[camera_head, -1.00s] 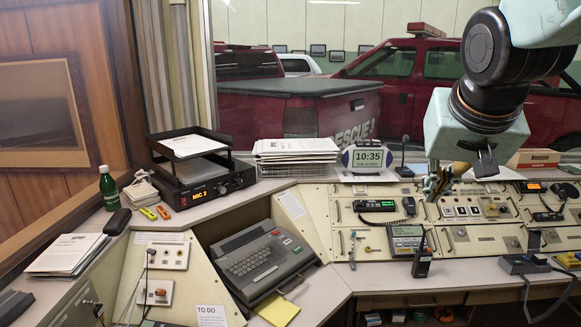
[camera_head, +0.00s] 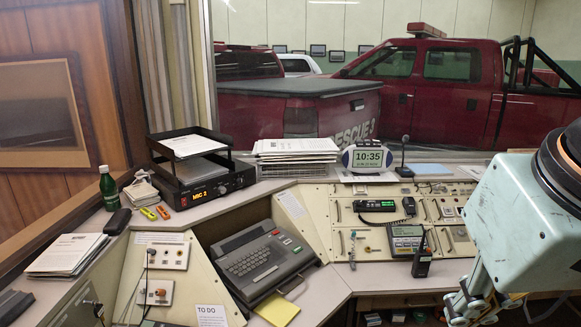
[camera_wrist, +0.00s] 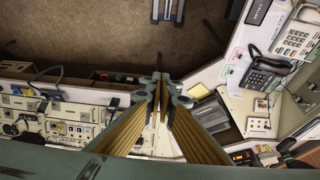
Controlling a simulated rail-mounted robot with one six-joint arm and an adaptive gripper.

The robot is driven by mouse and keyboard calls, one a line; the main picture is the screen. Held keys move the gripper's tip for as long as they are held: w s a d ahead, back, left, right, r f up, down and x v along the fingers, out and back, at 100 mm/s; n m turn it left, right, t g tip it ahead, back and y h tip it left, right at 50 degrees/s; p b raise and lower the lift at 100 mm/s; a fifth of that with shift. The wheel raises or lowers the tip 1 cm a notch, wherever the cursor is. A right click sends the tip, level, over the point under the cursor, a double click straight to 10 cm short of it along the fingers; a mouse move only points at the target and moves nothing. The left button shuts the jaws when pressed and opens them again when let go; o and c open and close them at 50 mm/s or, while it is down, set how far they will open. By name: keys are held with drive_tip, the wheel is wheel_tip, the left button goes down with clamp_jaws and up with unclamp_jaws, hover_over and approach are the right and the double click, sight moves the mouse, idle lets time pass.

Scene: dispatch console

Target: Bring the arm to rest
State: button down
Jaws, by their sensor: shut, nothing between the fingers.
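My arm fills the right edge of the head view, with its pale teal wrist link in front of the console. My gripper (camera_head: 472,302) hangs at the lower right of that view, near the front edge of the console (camera_head: 385,279), and is partly cut off. In the wrist view my gripper (camera_wrist: 161,82) is shut with its fingertips together and nothing between them. Carpeted floor shows beyond the fingertips there, with the console desk to the left and right.
A handheld radio (camera_head: 422,258) stands at the console's front edge, left of my gripper. A keyboard terminal (camera_head: 260,262), a paper tray (camera_head: 188,150) and a clock (camera_head: 367,158) stand farther left. A desk telephone (camera_wrist: 268,72) shows in the wrist view. Open floor (camera_wrist: 110,35) lies before the desk.

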drive_tip(key=s, duration=0.1)
drive_tip(key=s+f, duration=0.1)
drive_tip(key=s+a, duration=0.1)
drive_tip(key=s, duration=0.1)
drive_tip(key=shift+f, duration=0.15)
idle(2.4)
